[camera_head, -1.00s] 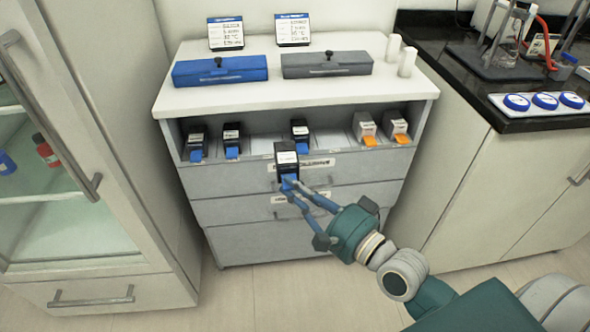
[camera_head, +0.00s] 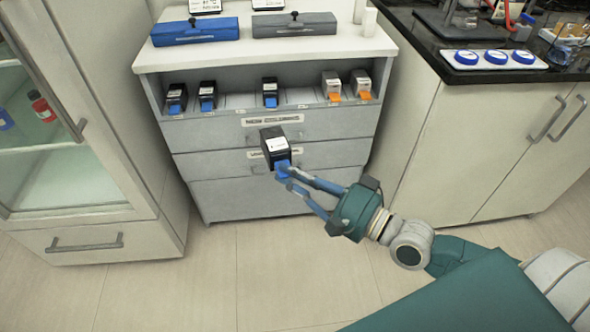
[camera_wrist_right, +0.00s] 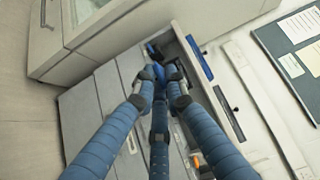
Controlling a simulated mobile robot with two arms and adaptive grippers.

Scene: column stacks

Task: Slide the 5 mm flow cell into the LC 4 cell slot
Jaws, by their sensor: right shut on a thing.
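My right gripper (camera_head: 284,170) is shut on the blue tab of a black cartridge-like cell (camera_head: 274,146) with a white label. The label is too small to read, so I cannot tell if it is the 5 mm cell. It hangs in front of the cabinet's drawers, below the open shelf (camera_head: 232,101) and apart from it. In the right wrist view the fingers (camera_wrist_right: 160,73) close together and largely hide the cell. The slot labels on the shelf cannot be read, so I cannot tell which is LC 4. My left gripper is not in view.
The shelf holds black cells with blue tabs (camera_head: 176,97), (camera_head: 208,95), (camera_head: 270,91) and pale cells with orange tabs (camera_head: 332,84), (camera_head: 361,83); gaps lie between. A blue box (camera_head: 195,32) and grey box (camera_head: 294,25) stand on top. A glass-door cabinet (camera_head: 75,130) is left, a black-topped counter (camera_head: 430,65) right.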

